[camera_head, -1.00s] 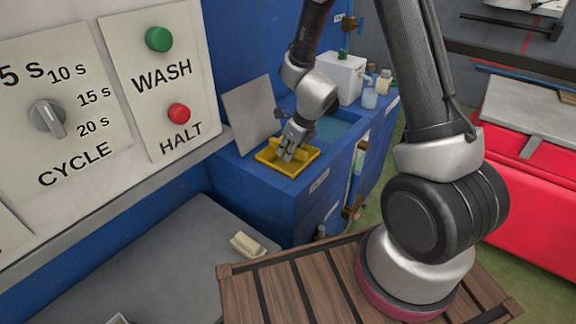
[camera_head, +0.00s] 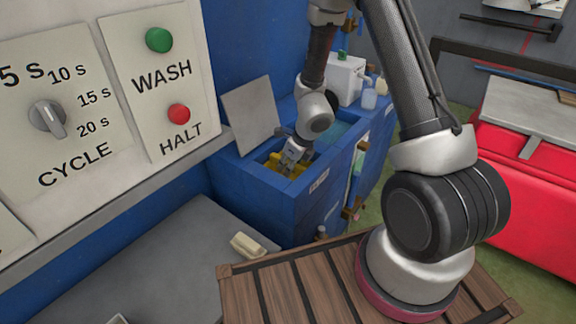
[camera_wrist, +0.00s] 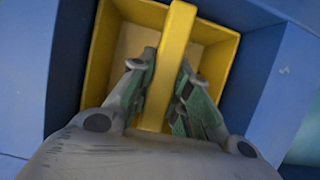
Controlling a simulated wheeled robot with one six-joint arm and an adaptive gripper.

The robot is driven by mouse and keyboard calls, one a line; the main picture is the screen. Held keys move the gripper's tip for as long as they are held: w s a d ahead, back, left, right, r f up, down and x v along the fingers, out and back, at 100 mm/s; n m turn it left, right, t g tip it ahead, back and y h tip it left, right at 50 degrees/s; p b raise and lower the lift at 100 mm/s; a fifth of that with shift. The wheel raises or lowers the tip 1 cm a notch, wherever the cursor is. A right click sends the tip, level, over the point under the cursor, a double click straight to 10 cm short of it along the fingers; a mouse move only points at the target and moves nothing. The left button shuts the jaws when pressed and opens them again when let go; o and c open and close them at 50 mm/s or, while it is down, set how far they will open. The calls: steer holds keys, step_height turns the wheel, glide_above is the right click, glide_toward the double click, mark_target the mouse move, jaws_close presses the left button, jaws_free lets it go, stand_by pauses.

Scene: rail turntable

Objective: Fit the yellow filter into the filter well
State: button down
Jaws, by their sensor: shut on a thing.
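The yellow filter (camera_wrist: 222,48) is a square tray with a raised bar across its middle. My gripper (camera_wrist: 163,92) is shut on that bar, one finger on each side. In the head view the filter (camera_head: 272,161) sits down inside the filter well, a square opening in the blue cabinet (camera_head: 306,187), with only parts of it showing past my gripper (camera_head: 290,163). The wrist view shows blue walls (camera_wrist: 262,60) around the filter. Whether the filter rests on the well's bottom is hidden.
A grey lid (camera_head: 251,114) stands open behind the well. The panel with the green button (camera_head: 159,40) and red button (camera_head: 179,113) is on the left. A white box (camera_head: 345,80) stands at the back. A grey bench (camera_head: 170,260) holds a pale block (camera_head: 247,245).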

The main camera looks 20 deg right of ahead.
steer(key=c, duration=1.3)
jaws_free()
steer(key=shift+c, duration=0.2)
steer(key=shift+r, duration=0.1)
steer(key=v, duration=1.2)
steer(key=shift+r, duration=0.1)
steer(key=s+d+r+n, duration=0.2)
steer(key=s+r+n, duration=0.2)
steer(key=r+n, duration=0.35)
steer(key=s+d+r+n, duration=0.1)
steer(key=s+r+n, duration=0.3)
steer(key=r+n, duration=0.3)
steer(key=s+d+r+n+h, duration=0.1)
steer(key=s+d+r+n, duration=0.3)
steer(key=s+n, duration=0.3)
steer(key=s+d+r+n+h, duration=0.1)
steer(key=s+d+r+n, duration=0.4)
steer(key=s+n, duration=0.2)
steer(key=shift+s+r+t+h, duration=0.3)
steer(key=shift+s, duration=0.15)
steer(key=shift+d, duration=0.1)
